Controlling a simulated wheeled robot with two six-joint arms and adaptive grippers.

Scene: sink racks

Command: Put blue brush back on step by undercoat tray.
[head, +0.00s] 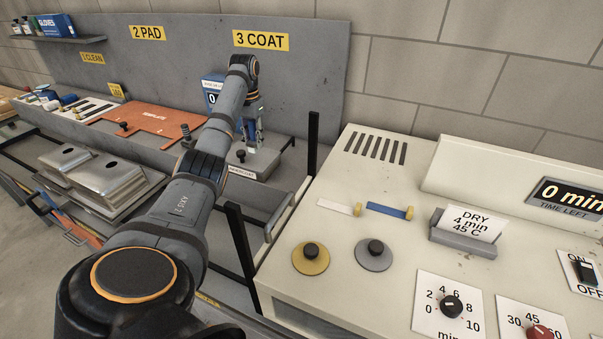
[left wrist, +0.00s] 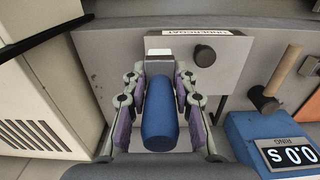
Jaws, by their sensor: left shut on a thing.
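My left gripper (left wrist: 160,80) is shut on the blue brush (left wrist: 159,122), with a finger on each side of its thick blue handle. The brush's pale end points toward the grey undercoat tray (left wrist: 222,72), which has a dark knob and an "UNDERCOAT" label. In the head view my left gripper (head: 256,140) is over the left part of the grey tray (head: 278,151), below the "3 COAT" sign. The brush is mostly hidden there by my arm. I cannot tell whether the brush touches the step. My right gripper is not in view.
A blue timer (left wrist: 262,132) stands close to the gripper. A wooden-handled tool (left wrist: 265,98) is beside the tray. The cream drying machine (head: 360,270) is to the right in the head view. An orange template (head: 150,118) and metal lids (head: 95,172) lie to the left.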

